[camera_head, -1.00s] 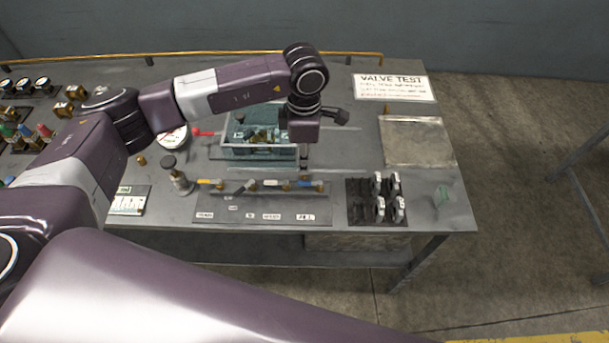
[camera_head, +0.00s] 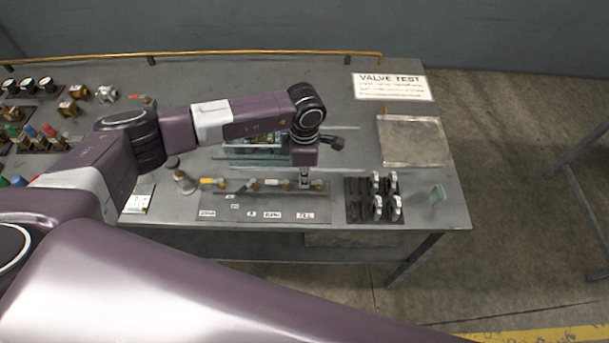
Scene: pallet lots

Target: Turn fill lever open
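A row of small valve levers stands on a panel (camera_head: 235,210) at the bench's front. The blue-ended one is at the right end, above a label (camera_head: 305,215) that seems to read FILL. My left gripper (camera_head: 304,184) points down at this lever from above and hides part of it. Its fingers are too small to tell open from shut, or whether they touch the lever. My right gripper is not in view.
A clear tray (camera_head: 240,162) with parts lies behind the levers, partly hidden by my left arm. Black-and-white clamp-like parts (camera_head: 375,208) stand close on the right. A sign (camera_head: 392,87) and a bare metal plate (camera_head: 412,140) are at the bench's right end.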

